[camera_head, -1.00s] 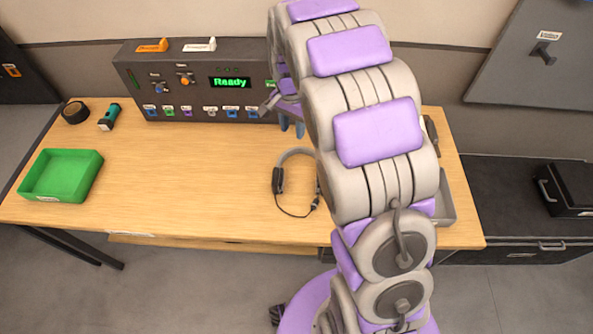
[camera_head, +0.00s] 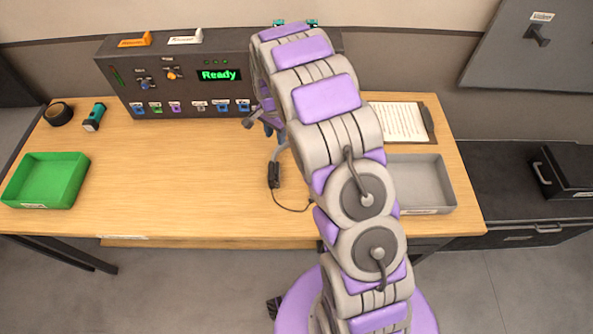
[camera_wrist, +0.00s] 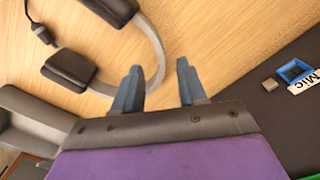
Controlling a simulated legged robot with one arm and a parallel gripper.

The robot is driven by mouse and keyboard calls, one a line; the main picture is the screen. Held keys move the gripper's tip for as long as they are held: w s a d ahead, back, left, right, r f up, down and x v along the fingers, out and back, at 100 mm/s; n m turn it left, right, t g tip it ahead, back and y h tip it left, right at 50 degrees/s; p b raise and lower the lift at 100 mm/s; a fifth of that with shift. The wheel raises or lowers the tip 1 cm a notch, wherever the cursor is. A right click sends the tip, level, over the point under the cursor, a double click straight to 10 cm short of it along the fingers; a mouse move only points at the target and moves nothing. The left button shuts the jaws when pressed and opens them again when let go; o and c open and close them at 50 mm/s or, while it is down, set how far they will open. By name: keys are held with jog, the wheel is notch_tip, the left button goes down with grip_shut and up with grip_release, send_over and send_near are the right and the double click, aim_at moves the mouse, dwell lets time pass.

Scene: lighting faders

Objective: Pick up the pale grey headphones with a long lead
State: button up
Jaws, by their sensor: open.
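The pale grey headphones (camera_head: 279,151) lie on the wooden table, partly hidden behind my arm in the head view. One dark ear pad and a thin dark lead show there. In the wrist view the grey headband (camera_wrist: 158,50) curves past two dark ear pads, with the plug end of the lead at upper left. My gripper (camera_wrist: 160,80) is open with two blue-grey fingers. The headband passes close to the left finger; I cannot tell if they touch. Nothing is held. In the head view my gripper (camera_head: 272,128) is mostly hidden by the arm.
A dark control panel (camera_head: 190,88) with a green "Ready" display stands along the table's back, close to my gripper. A green tray (camera_head: 75,185), black tape roll and teal item are at left. A grey tray (camera_head: 440,180) and clipboard (camera_head: 430,125) are at right. The table's left middle is clear.

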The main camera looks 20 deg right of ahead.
aim_at(277, 149)
jog(key=f, duration=0.3)
jog(key=shift+a+f, duration=0.1)
jog(key=shift+a, duration=0.2)
jog(key=f, duration=0.1)
jog(key=f+b, duration=0.1)
jog(key=f, duration=0.1)
jog(key=f+b, duration=0.1)
jog(key=f, duration=0.1)
jog(key=shift+s+d+f, duration=0.1)
jog(key=shift+s+d, duration=0.05)
jog(key=shift+d, duration=0.25)
jog(key=shift+a, duration=0.15)
jog(key=shift+c, duration=0.7)
grip_shut()
